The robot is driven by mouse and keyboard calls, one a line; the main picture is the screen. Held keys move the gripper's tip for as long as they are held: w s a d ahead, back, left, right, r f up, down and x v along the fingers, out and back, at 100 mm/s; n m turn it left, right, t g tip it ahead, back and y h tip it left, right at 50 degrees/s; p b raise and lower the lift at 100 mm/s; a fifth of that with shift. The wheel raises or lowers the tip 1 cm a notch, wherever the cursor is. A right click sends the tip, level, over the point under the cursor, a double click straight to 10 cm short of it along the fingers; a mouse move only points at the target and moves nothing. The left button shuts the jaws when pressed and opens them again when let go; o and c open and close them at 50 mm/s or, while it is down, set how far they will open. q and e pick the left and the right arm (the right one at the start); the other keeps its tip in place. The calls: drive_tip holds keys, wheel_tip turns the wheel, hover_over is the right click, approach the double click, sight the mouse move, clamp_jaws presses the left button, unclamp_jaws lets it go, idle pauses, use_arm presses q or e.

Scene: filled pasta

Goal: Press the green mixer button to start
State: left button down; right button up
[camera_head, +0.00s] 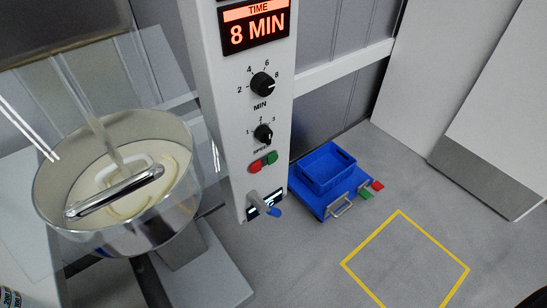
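The green button (272,157) is a small key on the front of the white mixer column (222,110), to the right of a red button (255,167). Both sit below the speed knob (263,133). The time knob (263,85) is above, and its pointer is near 8. The display (254,27) reads TIME 8 MIN. The steel mixing bowl (150,225) at the left holds pale dough (150,185) around the mixing tool. Neither gripper shows in this view, and nothing covers the green button.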

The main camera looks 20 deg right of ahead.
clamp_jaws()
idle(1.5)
